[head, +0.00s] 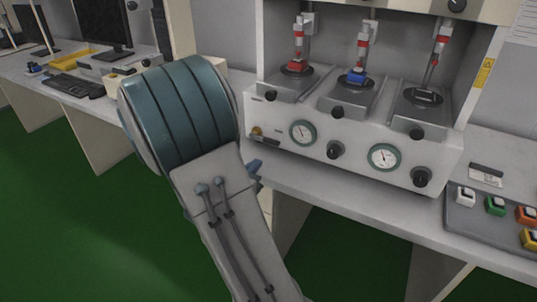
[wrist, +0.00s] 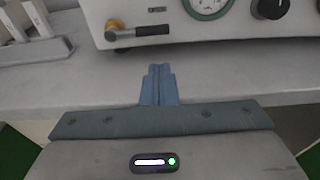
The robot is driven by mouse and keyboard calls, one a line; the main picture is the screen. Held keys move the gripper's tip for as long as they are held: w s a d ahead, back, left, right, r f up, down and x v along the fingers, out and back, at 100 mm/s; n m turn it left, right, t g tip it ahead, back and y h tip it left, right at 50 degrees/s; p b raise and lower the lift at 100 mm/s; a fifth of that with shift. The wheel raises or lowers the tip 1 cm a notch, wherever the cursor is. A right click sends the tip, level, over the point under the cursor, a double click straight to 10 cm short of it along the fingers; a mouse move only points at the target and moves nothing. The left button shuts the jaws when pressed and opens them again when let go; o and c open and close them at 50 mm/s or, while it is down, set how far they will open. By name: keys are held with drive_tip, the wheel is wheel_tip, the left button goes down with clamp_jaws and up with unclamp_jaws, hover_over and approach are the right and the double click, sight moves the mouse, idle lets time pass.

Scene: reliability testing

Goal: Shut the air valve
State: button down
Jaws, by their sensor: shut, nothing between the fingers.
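The air valve (wrist: 112,30) is a brass fitting at the lower left of the white test machine's front. Its black lever (wrist: 153,31) lies about level and points to the right. The valve also shows small in the head view (head: 257,131), just right of my arm. My gripper (wrist: 158,70) has blue fingers pressed together with nothing between them. It is in front of and below the valve lever, apart from it. In the head view my arm hides most of the gripper; only a bit of blue finger (head: 255,166) shows.
The test machine (head: 310,165) has two gauges (head: 303,132) (head: 384,157) and black knobs (head: 335,149) right of the valve. A bare strip of the white bench (wrist: 250,75) lies before it. A button panel (head: 470,220) sits at right. A keyboard (head: 77,86) lies on the left desk.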

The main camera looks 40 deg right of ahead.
sight(265, 139)
drive_tip(key=b+x, duration=0.1)
drive_tip(key=x, duration=0.9)
drive_tip(key=shift+s+r, duration=0.1)
drive_tip(key=shift+r, duration=0.15)
